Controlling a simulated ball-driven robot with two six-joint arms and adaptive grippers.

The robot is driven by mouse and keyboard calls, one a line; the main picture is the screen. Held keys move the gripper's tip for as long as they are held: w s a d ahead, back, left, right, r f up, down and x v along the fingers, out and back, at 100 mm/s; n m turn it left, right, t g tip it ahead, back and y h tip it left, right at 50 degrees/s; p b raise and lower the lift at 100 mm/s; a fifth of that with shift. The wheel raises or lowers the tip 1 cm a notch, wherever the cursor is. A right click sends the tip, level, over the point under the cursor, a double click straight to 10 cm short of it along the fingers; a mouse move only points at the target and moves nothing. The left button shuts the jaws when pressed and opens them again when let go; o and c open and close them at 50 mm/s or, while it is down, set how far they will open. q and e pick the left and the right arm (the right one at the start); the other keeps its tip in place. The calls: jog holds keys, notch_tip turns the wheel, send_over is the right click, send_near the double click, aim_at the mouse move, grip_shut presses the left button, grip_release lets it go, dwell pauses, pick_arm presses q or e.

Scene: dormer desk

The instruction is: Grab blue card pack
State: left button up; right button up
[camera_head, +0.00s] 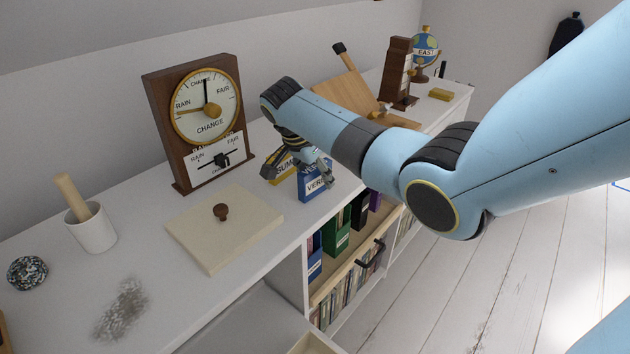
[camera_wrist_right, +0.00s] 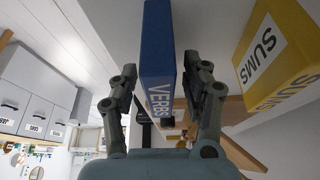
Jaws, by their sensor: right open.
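The blue card pack (camera_head: 314,186), marked VERBS, stands on the white desk top near its front edge. My right gripper (camera_head: 318,170) is at the pack, reaching down from above. In the right wrist view the blue pack (camera_wrist_right: 158,60) lies between the two open fingers of the right gripper (camera_wrist_right: 164,85), with a small gap showing on the left side. I cannot tell whether the right finger touches it. A yellow pack marked SUMS (camera_head: 281,168) stands just left of the blue one, and it also shows in the wrist view (camera_wrist_right: 283,52). My left gripper is not in view.
A wooden barometer (camera_head: 160,120) stands behind. A pale board with a brown knob (camera_head: 225,228) lies left of the packs. A white mortar (camera_head: 92,232) is farther left. A tilted wooden board (camera_head: 345,95) stands behind my arm. Shelves with books (camera_head: 340,295) are below the edge.

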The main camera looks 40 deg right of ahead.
jog(key=shift+x, duration=0.95)
jog(key=shift+c, duration=0.4)
grip_shut()
jog(key=shift+r, duration=0.1)
